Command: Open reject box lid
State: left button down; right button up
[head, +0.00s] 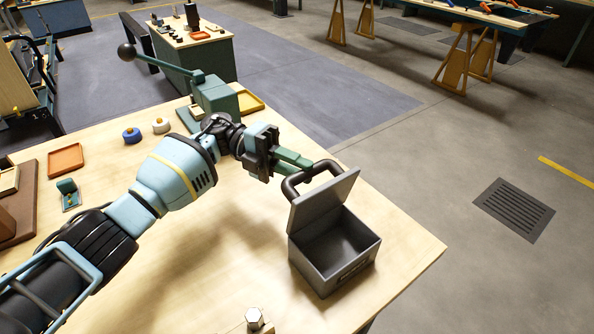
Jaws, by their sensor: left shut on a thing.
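The grey reject box (338,256) stands on the wooden table near its right corner. Its lid (324,200) is raised and tilted up on the box's far left side, and the inside shows empty. A dark looped handle (311,174) sits on the lid's outer face. My left gripper (305,168) reaches in from the left, with its green fingers at the handle. It is shut on the handle; the exact contact is partly hidden. My right gripper is not in the head view.
A green lever press (214,95) stands behind my left arm. A blue spool (132,135), a cream spool (161,125) and an orange tray (66,160) lie at the left. A metal hex piece (254,318) is at the front. The table's right edge is close to the box.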

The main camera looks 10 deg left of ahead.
pick_arm(q)
jog(key=shift+w+a+f+h+b, duration=0.3)
jog(key=shift+f+h+b, duration=0.1)
jog(key=shift+b, duration=0.3)
jog(key=shift+r, duration=0.1)
jog(key=c, duration=1.3)
grip_release()
jog(key=b+v, duration=0.3)
jog(key=v, duration=0.4)
jog(key=shift+a, duration=0.4)
